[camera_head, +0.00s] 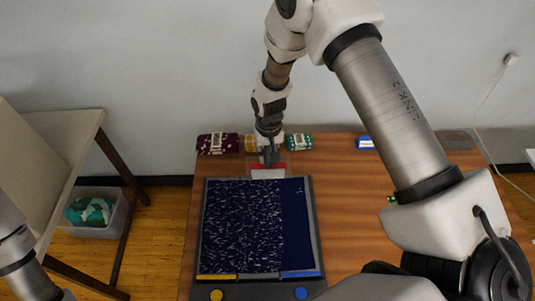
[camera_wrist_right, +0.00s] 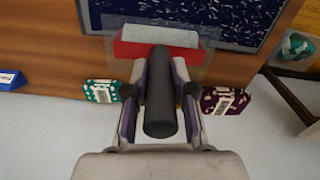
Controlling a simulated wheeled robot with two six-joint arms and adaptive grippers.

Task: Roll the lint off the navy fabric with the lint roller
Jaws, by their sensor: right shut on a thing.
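The navy fabric (camera_head: 295,225) lies flat on a grey board (camera_head: 316,235). White lint covers its left and middle part in the head view; a strip along its right side looks clean. The fabric also shows at the top of the wrist view (camera_wrist_right: 185,10). My right gripper (camera_head: 268,150) is shut on the dark handle (camera_wrist_right: 160,95) of the lint roller. The roller's pale head (camera_head: 268,173) and red part (camera_wrist_right: 140,48) are at a clear tray (camera_wrist_right: 112,62) just beyond the fabric's far edge; I cannot tell whether they touch it. My left gripper is out of view.
Folded fabric bundles, maroon (camera_head: 217,143), yellow (camera_head: 250,143) and teal (camera_head: 299,141), lie along the table's (camera_head: 360,220) back edge, beside a blue item (camera_head: 365,142). The board's near edge has yellow (camera_head: 216,277) and blue (camera_head: 300,274) strips. A bin (camera_head: 93,213) stands on the floor at left.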

